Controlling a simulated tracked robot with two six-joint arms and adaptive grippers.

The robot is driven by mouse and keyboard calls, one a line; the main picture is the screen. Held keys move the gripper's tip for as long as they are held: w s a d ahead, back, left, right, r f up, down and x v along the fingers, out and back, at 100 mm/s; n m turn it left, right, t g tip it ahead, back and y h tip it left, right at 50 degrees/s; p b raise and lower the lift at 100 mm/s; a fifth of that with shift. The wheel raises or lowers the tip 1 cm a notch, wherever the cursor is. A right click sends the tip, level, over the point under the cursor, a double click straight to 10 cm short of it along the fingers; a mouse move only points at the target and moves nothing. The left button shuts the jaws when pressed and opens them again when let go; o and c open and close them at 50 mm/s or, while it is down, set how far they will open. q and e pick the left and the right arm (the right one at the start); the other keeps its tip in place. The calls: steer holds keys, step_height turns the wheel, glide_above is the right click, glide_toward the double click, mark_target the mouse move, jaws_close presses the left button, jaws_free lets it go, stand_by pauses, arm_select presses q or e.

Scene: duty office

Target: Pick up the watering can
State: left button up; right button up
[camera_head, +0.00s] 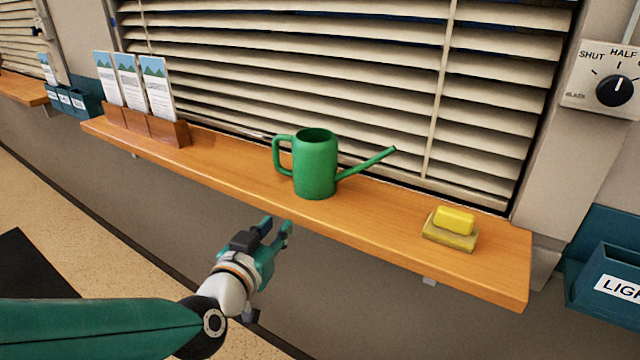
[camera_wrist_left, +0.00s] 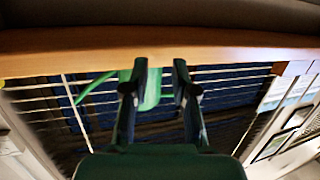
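The green watering can (camera_head: 316,165) stands upright on the wooden sill, its handle to the left and its long spout to the right. My left gripper (camera_head: 277,226) is in front of the sill, below and left of the can, and does not touch it. In the left wrist view the two fingers (camera_wrist_left: 161,75) are apart with nothing held between them. Part of the green can (camera_wrist_left: 152,92) shows there behind the left finger, with its spout (camera_wrist_left: 95,86) to the left. My right gripper is in neither view.
The wooden sill (camera_head: 390,228) runs below the slatted blinds (camera_head: 330,60). A leaflet holder (camera_head: 150,128) stands at its left, and a yellow sponge (camera_head: 455,220) on a dish (camera_head: 450,238) at its right. The sill is clear on both sides of the can.

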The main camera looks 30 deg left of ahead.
arm_select(q)
steer(key=s+a+r+n+t+y, duration=0.1)
steer(key=s+a+r+t+y, duration=0.15)
steer(key=r, duration=0.35)
steer(key=p, duration=0.9)
glide_toward(275, 159)
steer(key=shift+g+h, duration=0.25)
steer(key=shift+g, duration=0.2)
steer(key=x, duration=0.2)
steer(key=r+p+x, duration=0.1)
steer(key=x, duration=0.1)
steer(key=shift+w+p, duration=0.3)
steer(key=shift+w, duration=0.1)
steer(key=p+x, duration=0.2)
steer(key=x, duration=0.3)
steer(key=shift+s+a, duration=0.1)
steer(key=shift+a, duration=0.05)
steer(key=shift+w+a+p, duration=0.1)
steer(key=shift+w+p, duration=0.2)
steer(key=shift+w, duration=0.15)
jaws_close()
